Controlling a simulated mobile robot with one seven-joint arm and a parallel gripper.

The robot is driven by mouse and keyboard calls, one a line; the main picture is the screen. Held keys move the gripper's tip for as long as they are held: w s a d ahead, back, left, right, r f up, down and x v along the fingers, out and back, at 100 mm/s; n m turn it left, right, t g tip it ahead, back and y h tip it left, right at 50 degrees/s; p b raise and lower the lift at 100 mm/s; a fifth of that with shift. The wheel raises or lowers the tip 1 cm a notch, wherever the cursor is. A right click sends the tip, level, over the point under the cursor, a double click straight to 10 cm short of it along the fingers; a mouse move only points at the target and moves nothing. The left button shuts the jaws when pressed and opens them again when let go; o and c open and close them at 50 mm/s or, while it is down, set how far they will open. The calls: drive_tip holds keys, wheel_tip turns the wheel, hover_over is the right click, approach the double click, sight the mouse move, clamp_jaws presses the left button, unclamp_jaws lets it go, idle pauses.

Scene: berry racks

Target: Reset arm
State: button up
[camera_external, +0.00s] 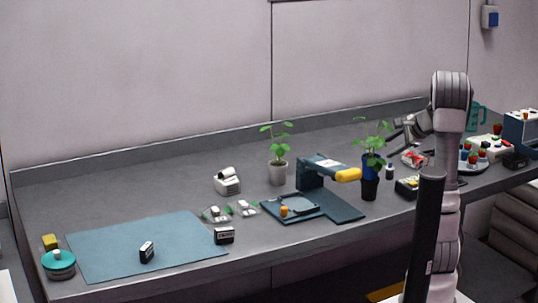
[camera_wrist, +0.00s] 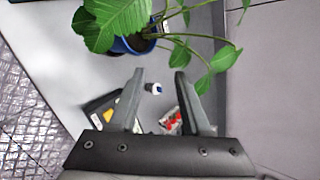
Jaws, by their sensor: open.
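In the outside view my gripper (camera_external: 400,130) is at the end of my arm, above the right part of the bench and beside the plant in the blue pot. My arm stands at the right front of the bench and partly hides what lies behind it. The plant (camera_wrist: 118,20) with broad green leaves fills the top of the wrist view, close to the fingertips. It also shows in the outside view (camera_external: 372,135).
A small bottle (camera_wrist: 154,88), a red-and-white item (camera_wrist: 171,121) and a dark box (camera_wrist: 100,107) lie below the gripper. A yellow-handled press (camera_external: 325,172), a second plant (camera_external: 278,155) and a blue mat (camera_external: 180,240) are further left. A round tray (camera_external: 482,166) stands right.

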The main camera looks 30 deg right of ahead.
drive_tip(key=s+a+r+n+h, duration=0.25)
drive_tip(key=a+r+n, duration=0.65)
drive_tip(key=n, duration=0.5)
drive_tip(key=s+a+f+n+g, duration=0.1)
drive_tip(key=s+a+f+n, duration=0.2)
drive_tip(key=s, duration=0.4)
drive_tip(key=s+a+f+n+g+y, duration=0.1)
drive_tip(key=s+a+f+n+g, duration=0.1)
drive_tip(key=s+a+f, duration=0.4)
drive_tip(key=s+a+f+n+g, duration=0.1)
drive_tip(key=s+a+n, duration=0.15)
drive_tip(key=s, duration=0.45)
wheel_tip(320, 180, up, 13)
drive_tip(key=p, duration=1.2)
drive_tip(key=shift+a+r, duration=0.15)
drive_tip(key=shift+a, duration=0.05)
